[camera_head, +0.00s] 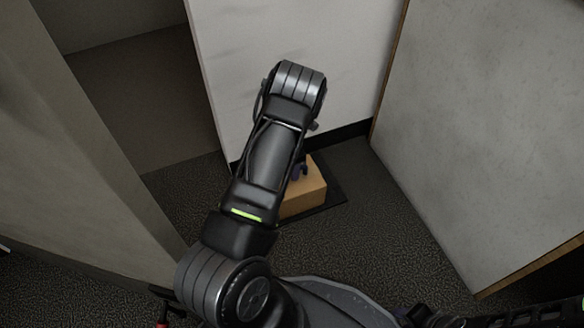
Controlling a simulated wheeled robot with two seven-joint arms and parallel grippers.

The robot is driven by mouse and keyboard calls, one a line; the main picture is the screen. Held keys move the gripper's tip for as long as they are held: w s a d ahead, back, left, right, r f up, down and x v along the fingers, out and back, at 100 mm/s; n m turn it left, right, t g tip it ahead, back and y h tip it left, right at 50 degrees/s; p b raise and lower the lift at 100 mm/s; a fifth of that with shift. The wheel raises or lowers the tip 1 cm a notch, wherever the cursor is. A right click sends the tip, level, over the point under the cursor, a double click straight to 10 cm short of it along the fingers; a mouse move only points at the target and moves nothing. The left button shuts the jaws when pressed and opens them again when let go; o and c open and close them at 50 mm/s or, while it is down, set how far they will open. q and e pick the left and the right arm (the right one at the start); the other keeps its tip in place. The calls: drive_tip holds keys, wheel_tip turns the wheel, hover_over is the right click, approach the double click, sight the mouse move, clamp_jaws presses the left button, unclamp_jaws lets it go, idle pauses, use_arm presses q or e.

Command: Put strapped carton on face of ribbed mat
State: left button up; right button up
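The tan strapped carton (308,192) sits on a dark flat mat (334,197) on the floor, in a corner by the white panel. My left arm reaches up from the bottom across the middle and covers the carton's left side. A small dark purple piece shows at the carton's upper left, beside the arm; I cannot tell whether it is a strap or part of my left gripper. The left gripper's fingertips are hidden behind the arm. No ribs can be made out on the mat. My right gripper cannot be made out.
A white panel (262,50) with a black base strip stands behind the carton. A pale wall (490,130) closes the right side and a grey partition (60,160) the left. Dark carpet (385,235) is clear between the mat and the right wall.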

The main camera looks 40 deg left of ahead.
use_arm(q)
drive_tip(key=shift+r, duration=0.15)
wheel_tip(320, 180, up, 12)
drive_tip(key=p, duration=0.5)
idle(0.7)
drive_tip(key=s+d+f+m+h, duration=0.1)
drive_tip(key=s+d+f+m, duration=0.4)
drive_tip(key=d+m, duration=0.3)
drive_tip(key=s+d+f+m, duration=0.4)
drive_tip(key=s+d+m, duration=0.15)
drive_tip(key=d, duration=0.35)
drive_tip(key=s+d+r+m+h, duration=0.1)
drive_tip(key=s+d+m, duration=0.3)
drive_tip(key=d+m, duration=0.3)
drive_tip(key=s+d+r+m+t+h, duration=0.1)
drive_tip(key=s+d+m, duration=0.3)
drive_tip(key=d+m, duration=0.4)
drive_tip(key=d, duration=0.2)
drive_tip(key=shift+s+d+r+h, duration=0.3)
drive_tip(key=shift+s+d+h, duration=0.1)
